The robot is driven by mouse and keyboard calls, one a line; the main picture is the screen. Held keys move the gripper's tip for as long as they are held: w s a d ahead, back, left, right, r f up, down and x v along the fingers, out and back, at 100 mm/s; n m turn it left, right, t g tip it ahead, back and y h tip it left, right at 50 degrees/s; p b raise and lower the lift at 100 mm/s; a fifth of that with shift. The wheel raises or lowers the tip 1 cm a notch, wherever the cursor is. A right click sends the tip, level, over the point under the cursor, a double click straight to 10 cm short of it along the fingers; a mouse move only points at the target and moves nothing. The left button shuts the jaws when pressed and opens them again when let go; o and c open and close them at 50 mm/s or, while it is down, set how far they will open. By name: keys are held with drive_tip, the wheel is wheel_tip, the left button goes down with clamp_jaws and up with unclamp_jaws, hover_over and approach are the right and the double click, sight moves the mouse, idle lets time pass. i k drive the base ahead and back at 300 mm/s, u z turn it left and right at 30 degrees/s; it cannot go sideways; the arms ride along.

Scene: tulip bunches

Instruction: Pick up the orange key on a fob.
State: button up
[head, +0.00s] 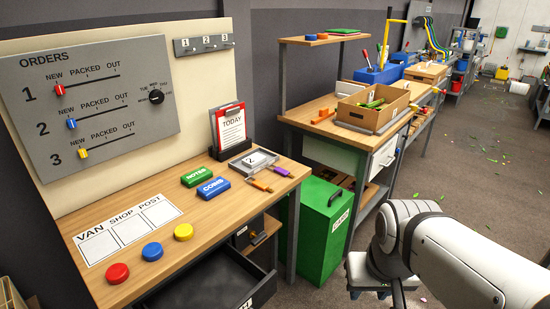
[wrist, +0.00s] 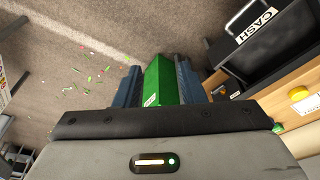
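An orange-brown key on a fob (head: 261,185) lies nearer the front edge. Another key on a fob (head: 279,171) lies just to its right. In the head view my arm is at the lower right, clear of the desk.
A green bin (head: 318,232) stands beside the desk, between it and my arm. The grey tray (head: 252,161), a card holder (head: 229,132), green and blue blocks and round buttons stand on the desk. A black cash drawer (wrist: 262,52) is open below it.

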sight(262, 187)
drive_tip(key=u, duration=0.05)
drive_tip(key=i, duration=1.7)
